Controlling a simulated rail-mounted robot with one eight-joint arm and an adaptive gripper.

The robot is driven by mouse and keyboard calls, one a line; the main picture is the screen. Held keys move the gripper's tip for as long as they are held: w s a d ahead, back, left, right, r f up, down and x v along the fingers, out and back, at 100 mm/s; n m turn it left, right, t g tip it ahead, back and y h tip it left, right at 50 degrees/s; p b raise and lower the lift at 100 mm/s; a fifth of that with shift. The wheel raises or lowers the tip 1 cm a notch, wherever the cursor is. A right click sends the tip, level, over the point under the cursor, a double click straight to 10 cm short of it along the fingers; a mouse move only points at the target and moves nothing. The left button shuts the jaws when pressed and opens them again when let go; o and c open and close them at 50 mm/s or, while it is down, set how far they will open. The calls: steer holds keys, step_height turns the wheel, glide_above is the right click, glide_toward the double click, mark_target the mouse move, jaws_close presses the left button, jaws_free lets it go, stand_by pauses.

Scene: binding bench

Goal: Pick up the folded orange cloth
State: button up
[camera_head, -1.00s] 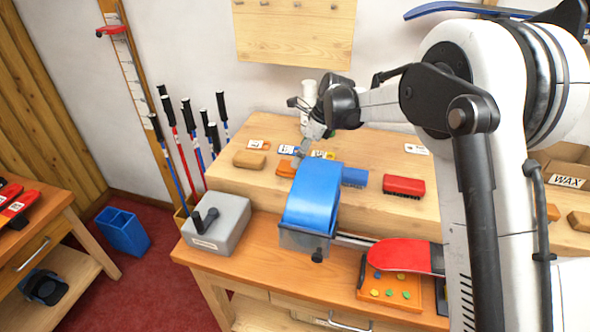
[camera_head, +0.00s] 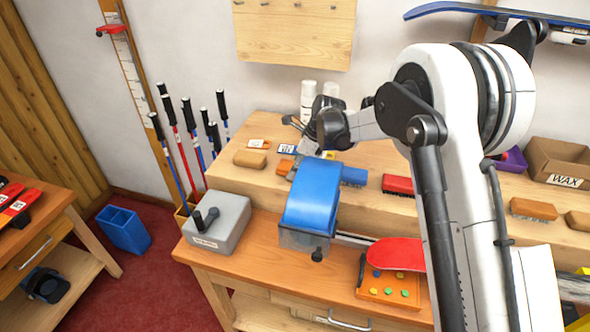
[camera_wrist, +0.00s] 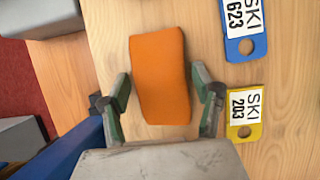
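The folded orange cloth (camera_wrist: 160,75) lies flat on the wooden bench riser in the wrist view. In the head view a small part of the orange cloth (camera_head: 284,167) shows behind the blue curved holder. My gripper (camera_wrist: 164,92) is open, with one finger on each side of the cloth's near half and small gaps to its edges. The wrist view does not show clearly how high the fingertips are above the wood. In the head view my gripper (camera_head: 300,160) is partly hidden by my wrist and the blue holder.
A blue ski tag (camera_wrist: 238,30) and a yellow ski tag (camera_wrist: 244,112) lie right of the cloth. The blue curved holder (camera_head: 312,195) stands in front. A tan block (camera_head: 250,159) lies left, a blue brush (camera_head: 354,176) and red brush (camera_head: 397,185) right.

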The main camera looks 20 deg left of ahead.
steer(key=c, duration=0.7)
step_height(320, 180, up, 10)
steer(key=b, duration=0.1)
